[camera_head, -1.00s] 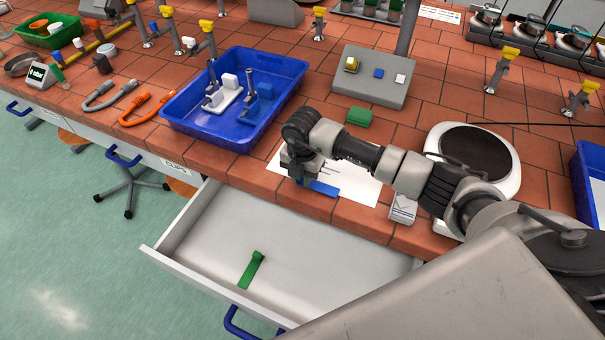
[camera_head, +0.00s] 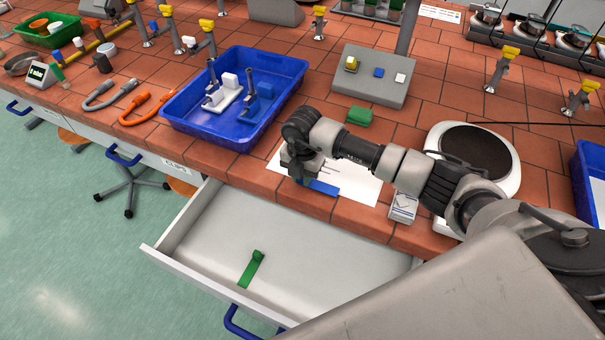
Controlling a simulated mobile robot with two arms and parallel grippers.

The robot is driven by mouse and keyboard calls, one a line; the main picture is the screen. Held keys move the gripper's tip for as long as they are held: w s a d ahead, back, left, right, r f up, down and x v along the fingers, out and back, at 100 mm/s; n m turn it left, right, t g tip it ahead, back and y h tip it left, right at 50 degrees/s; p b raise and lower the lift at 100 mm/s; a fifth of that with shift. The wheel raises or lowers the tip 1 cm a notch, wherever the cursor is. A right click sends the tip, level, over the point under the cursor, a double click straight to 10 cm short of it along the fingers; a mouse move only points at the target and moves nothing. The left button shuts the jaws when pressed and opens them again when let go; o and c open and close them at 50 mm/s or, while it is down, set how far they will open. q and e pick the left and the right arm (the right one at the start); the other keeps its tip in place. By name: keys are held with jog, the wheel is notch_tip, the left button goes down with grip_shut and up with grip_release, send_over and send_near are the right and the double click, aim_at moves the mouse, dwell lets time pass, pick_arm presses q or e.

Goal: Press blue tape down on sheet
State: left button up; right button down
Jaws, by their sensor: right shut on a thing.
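The white sheet (camera_head: 352,184) lies on the tiled bench near its front edge. The blue tape (camera_head: 322,187) is a short strip on the sheet's front part. My right gripper (camera_head: 301,180) points down at the left end of the blue tape and is shut on it. The fingertips and that end of the tape are mostly hidden by the gripper itself. I cannot tell how flat the tape lies under the gripper. My left gripper is not in view.
Below the sheet an open drawer (camera_head: 210,240) holds a green clip-like piece (camera_head: 252,268). A blue tray (camera_head: 190,118) with stands is at left. A green block (camera_head: 359,116), a grey panel (camera_head: 372,88) and a round white device (camera_head: 510,175) stand around the sheet.

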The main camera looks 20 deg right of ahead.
jog(key=shift+f, duration=0.25)
jog(key=c, duration=0.9)
grip_release()
jog(key=shift+c, duration=0.2)
notch_tip(320, 180, up, 10)
jog(key=b, duration=0.2)
jog(key=shift+b, duration=0.35)
jog(key=shift+r, duration=0.4)
